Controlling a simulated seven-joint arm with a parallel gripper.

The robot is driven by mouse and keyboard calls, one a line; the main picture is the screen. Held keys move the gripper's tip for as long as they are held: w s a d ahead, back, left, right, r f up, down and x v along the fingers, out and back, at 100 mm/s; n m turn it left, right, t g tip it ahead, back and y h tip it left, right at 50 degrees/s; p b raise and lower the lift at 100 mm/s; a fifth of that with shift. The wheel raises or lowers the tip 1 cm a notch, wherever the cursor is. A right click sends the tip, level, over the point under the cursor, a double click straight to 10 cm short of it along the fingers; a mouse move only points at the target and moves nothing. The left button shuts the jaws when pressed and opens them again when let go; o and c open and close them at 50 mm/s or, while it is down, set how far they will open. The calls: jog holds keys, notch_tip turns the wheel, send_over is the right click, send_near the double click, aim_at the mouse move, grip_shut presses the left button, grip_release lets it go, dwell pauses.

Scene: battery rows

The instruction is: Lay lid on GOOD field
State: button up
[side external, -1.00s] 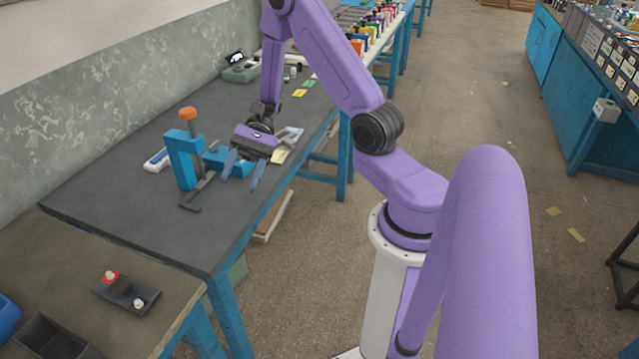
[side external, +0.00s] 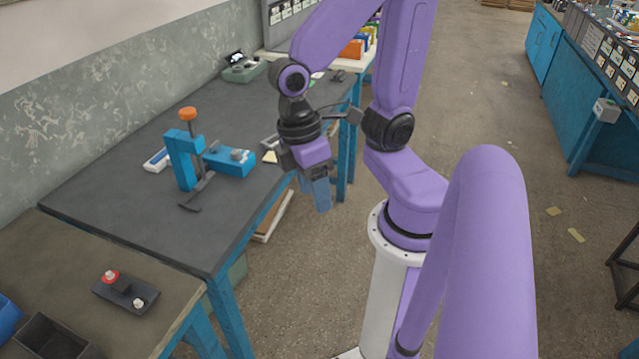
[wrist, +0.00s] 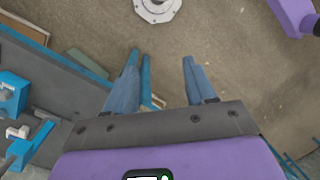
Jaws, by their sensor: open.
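My gripper (side external: 318,195) hangs off the near right edge of the bench, over the floor. I cannot make out for certain a lid or a field marked GOOD in either view.
A blue press with an orange knob (side external: 187,114) stands on the dark bench (side external: 120,205), with a blue block (side external: 228,163) beside it. A grey-green device (side external: 243,70) sits farther back. The bench's front part is clear.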

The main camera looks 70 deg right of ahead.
jog(key=n+t, duration=0.1)
jog(key=s+r+n+t, duration=0.1)
jog(key=n, duration=0.1)
jog(key=shift+s+a+r+y, duration=0.15)
jog(key=shift+a+r+y, duration=0.05)
jog(key=shift+a+y, duration=0.1)
dwell(1.1)
